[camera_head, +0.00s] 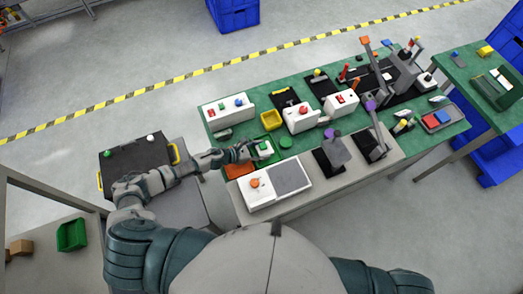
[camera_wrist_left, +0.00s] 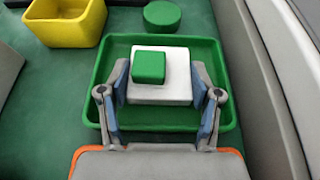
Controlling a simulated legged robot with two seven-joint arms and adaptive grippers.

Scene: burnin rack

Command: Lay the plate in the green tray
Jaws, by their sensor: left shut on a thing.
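The plate (camera_wrist_left: 170,92) is white and square with a green block (camera_wrist_left: 150,66) on top. My left gripper (camera_wrist_left: 160,82) is shut on it, one finger at each side. In the left wrist view the plate lies within the outline of the green tray (camera_wrist_left: 222,62); whether it touches the tray floor I cannot tell. In the head view the plate (camera_head: 265,146) is small at the end of my left gripper (camera_head: 256,150), and my arm and hand partly hide the tray. My right gripper is out of view.
A yellow bin (camera_head: 271,120) and a green disc (camera_head: 286,142) stand just beyond the tray. An orange item (camera_head: 239,170) lies to its left, and a white-and-grey device (camera_head: 290,178) stands in front. A white box with buttons (camera_head: 228,108) stands behind. Several devices crowd the bench rightward.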

